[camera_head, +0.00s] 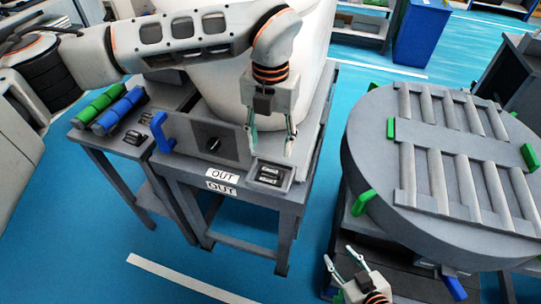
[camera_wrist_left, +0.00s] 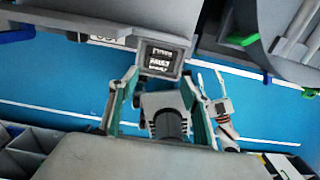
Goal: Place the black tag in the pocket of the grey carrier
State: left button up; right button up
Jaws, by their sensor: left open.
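My left gripper (camera_head: 271,150) points down, open and empty, over the front right corner of the grey table marked OUT. Its fingers (camera_wrist_left: 159,82) stand apart in the left wrist view, in line with a small grey holder. That grey holder (camera_head: 287,184) has a dark recess with two dark, pale-marked pieces (camera_head: 269,174); it also shows in the left wrist view (camera_wrist_left: 185,48). I cannot tell whether it is the carrier or whether these are tags. Small black pieces (camera_head: 133,137) lie on the left side table. My right gripper (camera_head: 342,257) is open and empty low at the front.
A large white vessel (camera_head: 220,95) stands behind. Green and blue rolls (camera_head: 118,110) lie at left. A round grey roller table (camera_head: 375,160) is at right.

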pick_arm(q)
jog(key=shift+r, duration=1.35)
